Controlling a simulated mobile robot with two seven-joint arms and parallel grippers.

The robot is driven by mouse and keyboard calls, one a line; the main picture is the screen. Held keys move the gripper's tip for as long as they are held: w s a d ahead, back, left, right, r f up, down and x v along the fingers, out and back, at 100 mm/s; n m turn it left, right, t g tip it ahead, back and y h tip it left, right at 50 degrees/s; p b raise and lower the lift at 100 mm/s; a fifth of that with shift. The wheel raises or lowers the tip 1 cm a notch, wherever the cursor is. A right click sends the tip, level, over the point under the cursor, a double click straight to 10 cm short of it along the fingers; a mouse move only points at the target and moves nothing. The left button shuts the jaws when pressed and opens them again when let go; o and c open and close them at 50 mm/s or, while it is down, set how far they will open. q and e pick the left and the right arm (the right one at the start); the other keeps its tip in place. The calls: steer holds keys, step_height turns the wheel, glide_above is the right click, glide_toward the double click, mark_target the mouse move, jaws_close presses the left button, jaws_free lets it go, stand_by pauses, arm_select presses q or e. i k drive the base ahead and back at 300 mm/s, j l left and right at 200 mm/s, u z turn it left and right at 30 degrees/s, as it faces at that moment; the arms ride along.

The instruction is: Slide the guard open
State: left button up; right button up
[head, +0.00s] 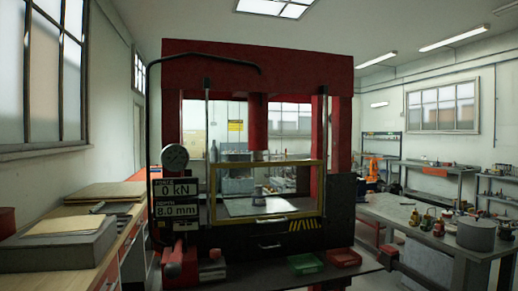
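The guard (266,161) is a clear panel in a yellow frame on the front of a red press (255,70). It stands across the lower part of the press opening, between two thin dark vertical rods. Through it I see a pale plate (240,208) with a small grey metal piece (259,195) on it. The opening above the guard's top bar shows the room behind. Neither of my grippers is in the head view, and nothing visible touches the guard.
A gauge (175,157) and a display reading 0 kN and 8.0 mm (176,200) are left of the guard. A green tray (305,264) and a red tray (344,257) lie below. Benches stand at left (125,235) and right (400,210).

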mark_target(280, 218)
steer(key=i+l, duration=0.2)
steer(key=l, duration=0.15)
steer(key=i+l+u, duration=0.15)
steer(key=l, duration=0.2)
steer(key=i+l, duration=0.25)
steer(key=l, duration=0.15)
steer(key=i+l+u, duration=0.15)
steer(key=l, duration=0.2)
steer(key=i+l, duration=0.2)
steer(key=l, duration=0.2)
steer(key=i+l+u, duration=0.1)
steer(key=l, duration=0.3)
steer(key=i, duration=0.1)
